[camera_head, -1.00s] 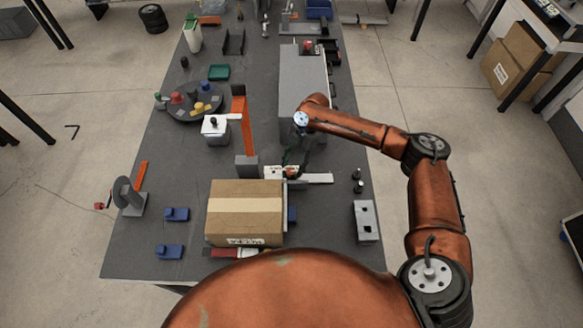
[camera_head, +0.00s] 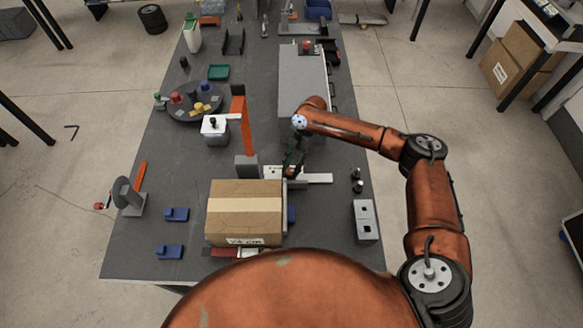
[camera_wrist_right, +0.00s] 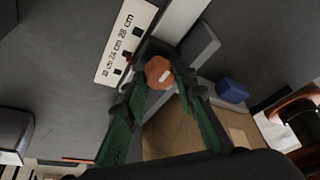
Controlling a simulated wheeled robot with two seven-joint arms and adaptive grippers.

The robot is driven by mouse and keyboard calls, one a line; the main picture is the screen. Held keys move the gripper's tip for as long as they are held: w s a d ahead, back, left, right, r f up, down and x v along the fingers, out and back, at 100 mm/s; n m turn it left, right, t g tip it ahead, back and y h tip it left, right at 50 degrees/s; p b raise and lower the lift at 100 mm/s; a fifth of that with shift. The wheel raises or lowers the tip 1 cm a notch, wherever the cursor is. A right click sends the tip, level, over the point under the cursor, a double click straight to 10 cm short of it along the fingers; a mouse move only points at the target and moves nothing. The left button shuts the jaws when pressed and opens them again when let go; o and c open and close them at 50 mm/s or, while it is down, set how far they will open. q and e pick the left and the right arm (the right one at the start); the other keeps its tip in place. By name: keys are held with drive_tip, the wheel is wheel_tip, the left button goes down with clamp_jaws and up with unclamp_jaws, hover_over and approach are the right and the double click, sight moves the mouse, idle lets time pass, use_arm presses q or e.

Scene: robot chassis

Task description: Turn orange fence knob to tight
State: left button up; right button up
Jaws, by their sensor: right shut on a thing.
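The orange fence knob (camera_wrist_right: 159,72) is a faceted knob with a pale slot mark on its face, set on a grey fence part beside a white scale plate (camera_wrist_right: 123,42) with printed numbers. In the right wrist view, my right gripper (camera_wrist_right: 160,82) has its two green fingers closed on either side of the knob. In the head view, the right gripper (camera_head: 291,165) hangs over the fence just behind the cardboard box, and its fingers largely hide the knob there. My left gripper does not show in either view.
A taped cardboard box (camera_head: 243,220) stands close in front of the fence. A grey block with holes (camera_head: 366,221) lies to the right. The bench between them is partly clear.

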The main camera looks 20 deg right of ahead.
drive_tip(key=shift+r+m+p, duration=0.1)
drive_tip(key=shift+m+p, duration=0.2)
drive_tip(key=shift+p, duration=0.3)
drive_tip(key=shift+c, duration=0.2)
drive_tip(key=m+t+p, duration=0.1)
drive_tip(key=m+p, duration=0.1)
drive_tip(key=p, duration=0.2)
drive_tip(key=m+t+p, duration=0.1)
drive_tip(key=m+p, duration=0.2)
drive_tip(key=shift+s+r+y+p, duration=0.1)
drive_tip(key=shift+s+y+p, duration=0.1)
drive_tip(key=shift+y+p, duration=0.15)
drive_tip(key=shift+m+t+p, duration=0.4)
drive_tip(key=shift+m+p, duration=0.5)
drive_tip(key=shift+m, duration=0.1)
drive_tip(key=shift+f, duration=0.2)
drive_tip(key=o, duration=1.2)
drive_tip(key=shift+c, duration=0.2)
